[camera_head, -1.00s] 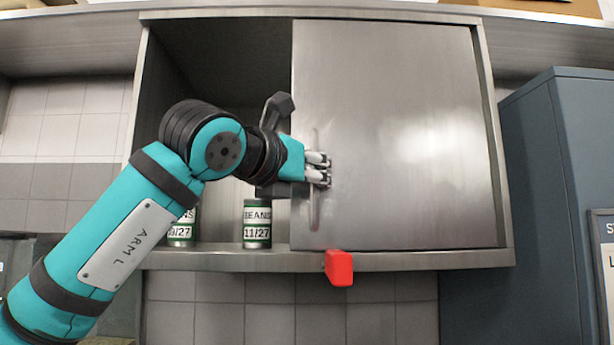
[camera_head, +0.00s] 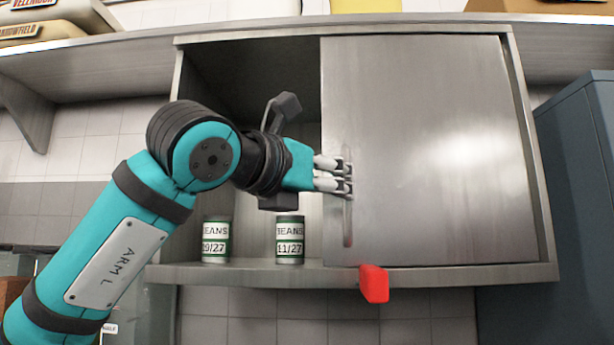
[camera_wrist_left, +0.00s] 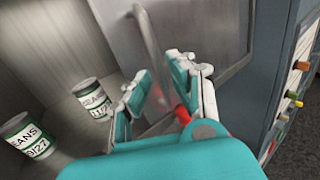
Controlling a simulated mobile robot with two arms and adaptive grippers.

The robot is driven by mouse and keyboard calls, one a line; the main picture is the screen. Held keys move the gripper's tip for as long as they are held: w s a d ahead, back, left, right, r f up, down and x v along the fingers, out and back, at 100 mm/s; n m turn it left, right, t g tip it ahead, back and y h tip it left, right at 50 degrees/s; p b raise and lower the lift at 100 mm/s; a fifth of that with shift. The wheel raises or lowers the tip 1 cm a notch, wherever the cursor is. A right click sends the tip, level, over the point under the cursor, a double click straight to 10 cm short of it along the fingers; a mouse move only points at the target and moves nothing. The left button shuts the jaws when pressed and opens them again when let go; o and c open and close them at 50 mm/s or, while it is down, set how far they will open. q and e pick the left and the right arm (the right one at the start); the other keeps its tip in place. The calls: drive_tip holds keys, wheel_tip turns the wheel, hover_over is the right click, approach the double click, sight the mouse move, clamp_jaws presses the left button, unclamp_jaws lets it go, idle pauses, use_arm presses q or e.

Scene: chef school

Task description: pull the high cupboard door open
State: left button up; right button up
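The high cupboard (camera_head: 450,275) has a grey metal door (camera_head: 430,150) covering its right part; its left part is uncovered. The door looks shut or nearly so. Its upright bar handle (camera_head: 348,225) is near the door's left edge and also shows in the left wrist view (camera_wrist_left: 152,45). My left gripper (camera_head: 345,178) is at the handle's upper part. In the left wrist view its fingers (camera_wrist_left: 163,82) are apart, with the handle running between the tips; I cannot tell if they touch it. My right gripper is out of view.
A red block (camera_head: 374,284) sticks out at the cupboard's lower edge, below the door. Two bean cans (camera_head: 215,240) (camera_head: 290,240) stand in the uncovered part. A blue-grey cabinet (camera_head: 580,190) stands at the right.

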use_arm(q)
drive_tip(key=v, duration=0.7)
idle(0.3)
